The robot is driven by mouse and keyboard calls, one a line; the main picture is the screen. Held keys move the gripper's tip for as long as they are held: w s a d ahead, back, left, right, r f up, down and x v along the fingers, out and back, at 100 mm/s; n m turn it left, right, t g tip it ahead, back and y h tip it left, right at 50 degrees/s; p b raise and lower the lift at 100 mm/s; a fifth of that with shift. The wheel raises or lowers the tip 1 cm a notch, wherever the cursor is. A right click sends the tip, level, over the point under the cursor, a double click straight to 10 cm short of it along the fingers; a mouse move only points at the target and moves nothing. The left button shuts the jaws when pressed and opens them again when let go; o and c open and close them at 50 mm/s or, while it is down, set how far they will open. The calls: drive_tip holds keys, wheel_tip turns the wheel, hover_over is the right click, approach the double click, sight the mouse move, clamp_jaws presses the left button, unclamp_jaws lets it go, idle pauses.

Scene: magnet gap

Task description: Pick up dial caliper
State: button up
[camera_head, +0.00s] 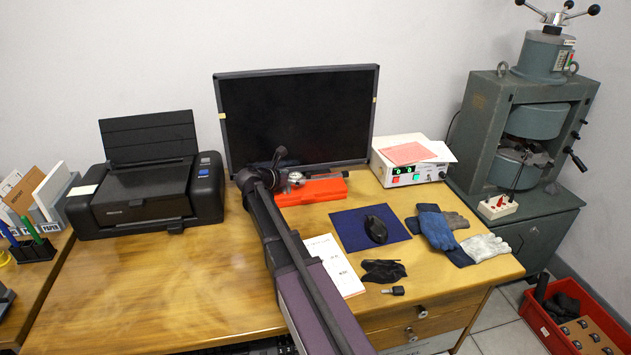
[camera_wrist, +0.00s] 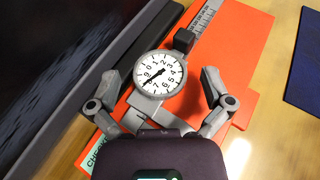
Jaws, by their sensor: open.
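The dial caliper (camera_wrist: 157,75) lies on an orange case (camera_wrist: 240,65) in the wrist view, its round white dial facing up and its grey scale running to the upper right. In the head view the caliper (camera_head: 296,178) shows small on the orange case (camera_head: 325,189) in front of the monitor. My gripper (camera_wrist: 162,85) is open, with one finger on each side of the dial. I cannot tell whether the fingers touch the caliper. In the head view my arm hides the left end of the case.
The black monitor (camera_head: 297,115) stands close behind the case. A printer (camera_head: 150,180) is to the left and a white power supply (camera_head: 410,165) to the right. A mouse (camera_head: 376,229) on a blue mat (camera_head: 347,232), gloves (camera_head: 437,231) and paper (camera_head: 332,262) lie nearer the front.

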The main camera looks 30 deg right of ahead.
idle(0.3)
drive_tip(key=c, duration=1.3)
drive_tip(key=shift+r, duration=0.2)
wheel_tip(320, 180, up, 4)
drive_tip(key=p, duration=0.4)
drive_tip(key=shift+f, duration=0.15)
drive_tip(key=s+a, duration=0.1)
drive_tip(key=s, duration=0.4)
drive_tip(key=s+a, duration=0.2)
drive_tip(key=s, duration=0.3)
drive_tip(key=s+a+r+p, duration=0.1)
drive_tip(key=s+a, duration=0.1)
drive_tip(key=s, duration=0.3)
drive_tip(key=shift+a, duration=0.25)
wheel_tip(320, 180, up, 17)
drive_tip(key=p, duration=1.7)
drive_tip(key=shift+s+f, duration=0.1)
drive_tip(key=shift+s, duration=0.05)
